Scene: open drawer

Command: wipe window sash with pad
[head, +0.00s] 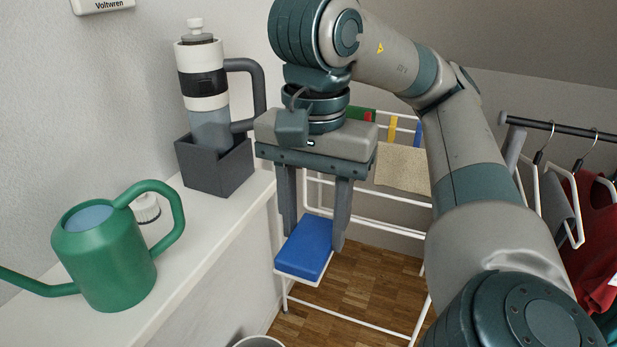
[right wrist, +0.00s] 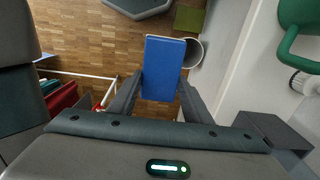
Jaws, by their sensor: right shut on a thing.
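A pad (head: 305,247) with a blue top and a white underside is held between the fingers of my right gripper (head: 310,232). In the right wrist view the blue pad (right wrist: 163,66) sits between the two fingertips of the right gripper (right wrist: 160,90). The right gripper is shut on it, pointing down, in the air above the wooden floor and to the right of the white ledge. No window sash can be made out in either view. My left gripper is not in view.
A green watering can (head: 108,255), a white-capped item (head: 146,208) and a dark box (head: 228,168) holding a bottle (head: 207,90) stand on the white ledge (head: 190,262). A white drying rack (head: 390,226) is behind the gripper. Clothes (head: 590,235) hang at right. A bin (head: 258,342) stands below.

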